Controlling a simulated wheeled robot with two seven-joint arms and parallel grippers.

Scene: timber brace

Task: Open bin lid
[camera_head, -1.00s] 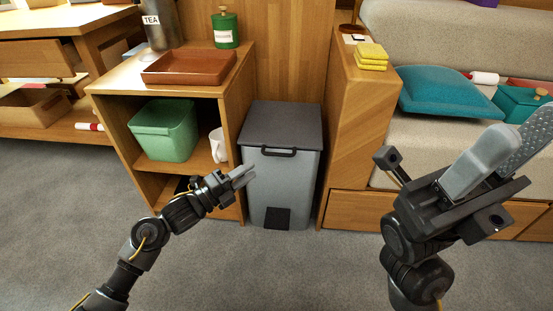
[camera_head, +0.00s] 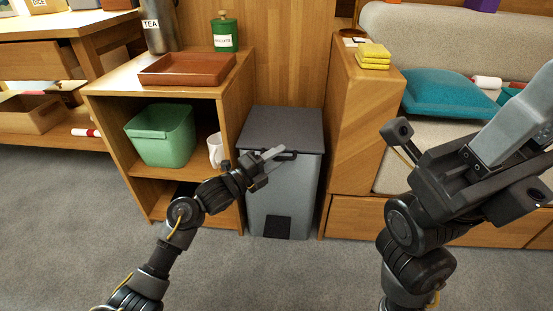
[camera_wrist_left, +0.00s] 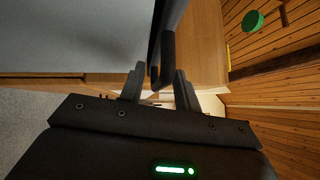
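The grey bin (camera_head: 284,190) stands between two wooden cabinets, with its dark lid (camera_head: 281,125) closed. A black bar handle (camera_head: 287,155) runs along the lid's front edge. My left gripper (camera_head: 274,154) is at this handle. In the left wrist view the handle (camera_wrist_left: 168,58) reaches between the two open fingers of my left gripper (camera_wrist_left: 157,88). The fingers stand apart on either side of it, and I cannot see contact. My right gripper (camera_head: 520,125) is raised at the right, away from the bin. Its fingers look apart, and their tips are cut off by the picture edge.
The left cabinet (camera_head: 103,98) holds a brown tray (camera_head: 187,68), a green tub (camera_head: 163,135) and a white mug (camera_head: 215,150). Yellow sponges (camera_head: 373,56) lie on the right cabinet (camera_head: 357,120). A sofa with a teal cushion (camera_head: 440,92) is at right. Carpet is clear in front.

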